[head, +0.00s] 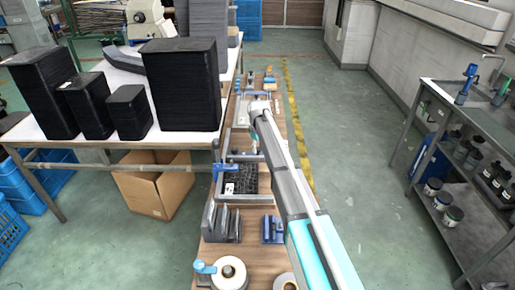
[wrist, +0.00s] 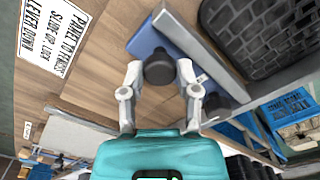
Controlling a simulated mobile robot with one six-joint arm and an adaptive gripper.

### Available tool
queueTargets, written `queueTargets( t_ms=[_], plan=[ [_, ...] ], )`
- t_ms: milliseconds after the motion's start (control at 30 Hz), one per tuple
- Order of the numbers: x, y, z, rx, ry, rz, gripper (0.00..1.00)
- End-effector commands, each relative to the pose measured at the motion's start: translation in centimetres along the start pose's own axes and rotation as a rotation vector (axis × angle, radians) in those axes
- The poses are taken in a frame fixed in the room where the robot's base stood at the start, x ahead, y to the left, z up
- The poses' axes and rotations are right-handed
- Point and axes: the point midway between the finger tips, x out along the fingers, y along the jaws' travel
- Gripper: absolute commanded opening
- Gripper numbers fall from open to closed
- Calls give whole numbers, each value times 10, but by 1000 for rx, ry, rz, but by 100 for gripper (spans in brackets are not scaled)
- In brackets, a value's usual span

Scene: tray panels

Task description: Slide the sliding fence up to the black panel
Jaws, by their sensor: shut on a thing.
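The sliding fence shows in the wrist view as a blue block with a long grey plate (wrist: 197,50) along one side. A round black knob (wrist: 159,70) stands on the blue block. My gripper (wrist: 160,73) is shut on this knob, with one finger on each side. The black panel (wrist: 262,38), with a ribbed face, lies beyond the grey plate at upper right. The plate's edge runs close to the panel; I cannot tell whether they touch. In the head view the black panel (head: 245,180) lies on the bench, and my arm partly hides the fence area.
A printed sign (wrist: 58,35) lies on the wooden bench in the wrist view. In the head view, a dark rack (head: 221,222), a small blue block (head: 272,230) and a tape roll (head: 229,273) stand on the near bench. Black stacks (head: 185,85) stand at left.

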Motion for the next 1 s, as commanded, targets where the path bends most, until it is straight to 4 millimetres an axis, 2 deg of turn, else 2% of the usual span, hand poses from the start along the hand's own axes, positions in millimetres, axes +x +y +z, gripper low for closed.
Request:
queueTargets(
  t_ms=[500, 533, 700, 1000],
  plan=[
    [0, -5, 6, 0, -1, -1, 0],
    [0, -5, 6, 0, -1, -1, 44],
    [0, -5, 6, 0, -1, -1, 75],
    [0, -5, 6, 1, 0, 0, 76]
  ],
)
